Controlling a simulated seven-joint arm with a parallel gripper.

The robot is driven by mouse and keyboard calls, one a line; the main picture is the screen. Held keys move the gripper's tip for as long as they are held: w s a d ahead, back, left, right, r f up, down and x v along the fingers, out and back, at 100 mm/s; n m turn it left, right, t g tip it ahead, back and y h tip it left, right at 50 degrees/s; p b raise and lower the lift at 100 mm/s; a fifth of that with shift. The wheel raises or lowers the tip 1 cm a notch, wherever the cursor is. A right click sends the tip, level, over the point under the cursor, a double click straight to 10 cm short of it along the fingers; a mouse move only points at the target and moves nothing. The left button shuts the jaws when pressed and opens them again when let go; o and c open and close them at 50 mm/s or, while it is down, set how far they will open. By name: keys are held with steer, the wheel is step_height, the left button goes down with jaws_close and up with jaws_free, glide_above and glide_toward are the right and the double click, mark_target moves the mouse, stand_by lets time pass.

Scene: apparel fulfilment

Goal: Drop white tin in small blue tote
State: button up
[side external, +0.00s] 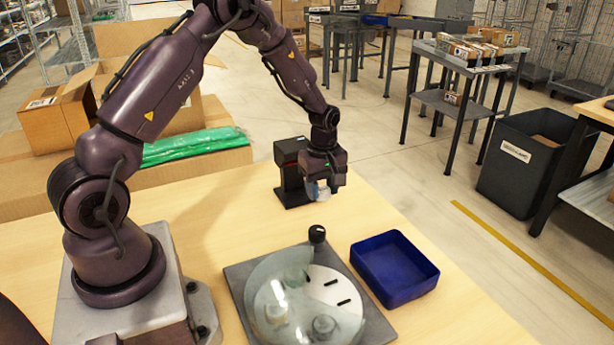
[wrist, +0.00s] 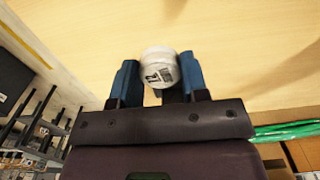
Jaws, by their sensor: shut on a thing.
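The white tin (wrist: 159,67), with a dark printed label, sits between the two blue fingers of my gripper (wrist: 160,80) in the wrist view. My gripper is shut on it. The small blue tote (side external: 395,292) sits on the table at the right, nearer the camera than my gripper. Its inside looks empty.
A grey square base (side external: 238,281) with a round disc and a clear cover stands left of the tote, with a black knob (side external: 316,234) at its back. Cardboard boxes (side external: 58,112) and green bags (side external: 193,146) are behind left.

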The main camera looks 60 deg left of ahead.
steer(key=w+d+m, duration=0.1)
steer(key=d, duration=0.3)
steer(key=w+d+m, duration=0.1)
steer(key=d, duration=0.3)
steer(key=w+d+m, duration=0.1)
steer(key=w+d, duration=0.1)
steer(key=d, duration=0.2)
steer(key=shift+w+d+m, duration=0.1)
steer(key=shift+d+m, duration=0.25)
steer(key=shift+m, duration=0.05)
steer(key=shift+w+d+f+m, duration=0.4)
steer(key=shift+d+m, duration=0.45)
steer(key=shift+d, duration=0.95)
steer(key=shift+w+d+f+m, duration=0.2)
steer(key=shift+d+f+m, duration=0.55)
steer(key=shift+d, duration=1.1)
steer(key=shift+w+d+f+m, duration=0.3)
steer(key=shift+d+m, duration=0.7)
steer(key=shift+d, duration=0.8)
steer(key=o, duration=1)
